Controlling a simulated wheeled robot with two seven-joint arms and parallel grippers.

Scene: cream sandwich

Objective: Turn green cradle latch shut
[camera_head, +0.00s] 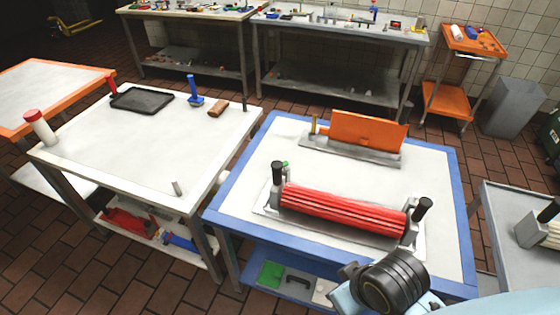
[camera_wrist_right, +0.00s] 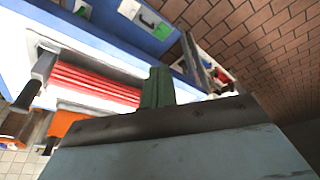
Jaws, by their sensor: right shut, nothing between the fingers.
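The cradle (camera_head: 262,208) stands on the blue-edged table and bears a long red ribbed roller (camera_head: 345,208). A black-handled part stands at the left end (camera_head: 278,172) and another at the right end (camera_head: 422,208). A small green piece (camera_head: 286,165), which looks like the green latch, shows beside the left handle; its exact position is too small to tell. In the right wrist view, my right gripper (camera_wrist_right: 158,72) is shut and empty, its dark green fingers together in front of one end of the roller (camera_wrist_right: 95,84). That end is hidden. My left gripper is not in view.
An orange block on a grey stand (camera_head: 365,130) is behind the cradle. The white table (camera_head: 150,145) to the left holds a black tray and small tools. The blue-edged table (camera_head: 240,175) has bare room left of the cradle. A grey table (camera_head: 505,225) is at right.

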